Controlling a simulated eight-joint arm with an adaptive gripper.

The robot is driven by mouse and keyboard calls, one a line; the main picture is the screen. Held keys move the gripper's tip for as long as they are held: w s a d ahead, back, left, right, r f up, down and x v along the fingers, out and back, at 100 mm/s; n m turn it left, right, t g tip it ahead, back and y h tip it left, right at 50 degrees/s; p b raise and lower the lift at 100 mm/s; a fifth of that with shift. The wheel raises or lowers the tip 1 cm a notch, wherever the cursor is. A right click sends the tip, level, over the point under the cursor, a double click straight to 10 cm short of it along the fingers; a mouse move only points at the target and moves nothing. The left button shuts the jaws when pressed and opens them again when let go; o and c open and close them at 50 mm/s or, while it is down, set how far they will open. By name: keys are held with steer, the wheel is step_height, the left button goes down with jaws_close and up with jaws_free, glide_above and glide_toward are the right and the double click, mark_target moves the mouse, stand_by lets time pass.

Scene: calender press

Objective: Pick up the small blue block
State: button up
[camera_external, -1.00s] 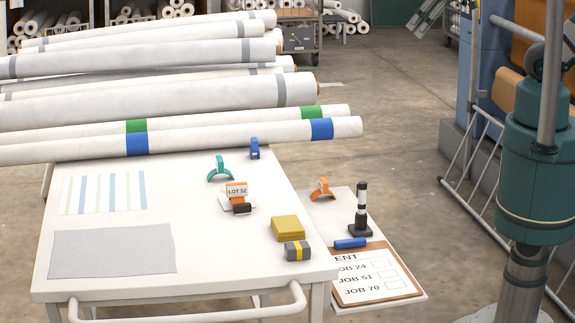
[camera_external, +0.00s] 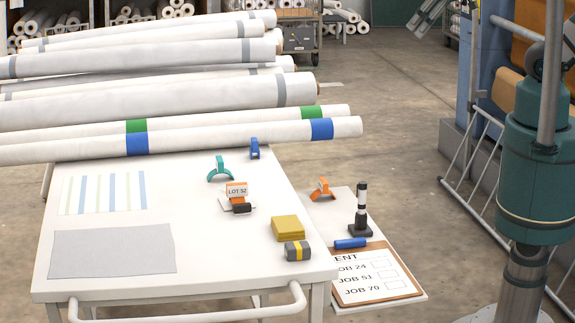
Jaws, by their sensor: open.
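Two small blue things show in the external view. One is a small upright blue piece (camera_external: 254,149) at the far right corner of the white table, close to the rolls; its shape looks like a clip or block. The other is a low, elongated blue piece (camera_external: 350,243) at the top edge of a clipboard on the lower side shelf. I cannot tell for sure which is the block. My gripper is not in view; only part of my teal arm shows at the right.
The white table (camera_external: 200,280) holds a teal arch (camera_external: 219,170), an orange "LOT 52" holder (camera_external: 237,191), a yellow block (camera_external: 287,228) and a grey-yellow block (camera_external: 297,251). The shelf holds an orange piece (camera_external: 322,189), a black-white post (camera_external: 361,212) and the clipboard (camera_external: 375,275). Long white rolls (camera_external: 200,137) lie behind.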

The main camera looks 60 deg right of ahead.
steer(key=shift+c, duration=1.1)
steer(key=shift+w, duration=0.1)
steer(key=w+a+f+n+g+h+b, duration=0.1)
steer(key=w+a+f+n+g, duration=0.1)
steer(key=w+a+n, duration=0.7)
steer(key=w+a+f+n+g+b, duration=0.15)
steer(key=w+a+n, duration=0.4)
steer(key=w, duration=0.75)
steer(key=w+a+f+n+h, duration=0.1)
steer(key=w+a+f+n, duration=0.5)
steer(key=a+f, duration=0.6)
steer(key=w+a+f+n+h+b, duration=0.1)
steer(key=w+a+f+n, duration=0.4)
steer(key=a+f, duration=0.6)
steer(key=shift+w+a+f+n+g, duration=0.35)
steer(key=shift+w+a+f+g, duration=0.15)
steer(key=shift+a, duration=0.3)
steer(key=shift+r, duration=0.1)
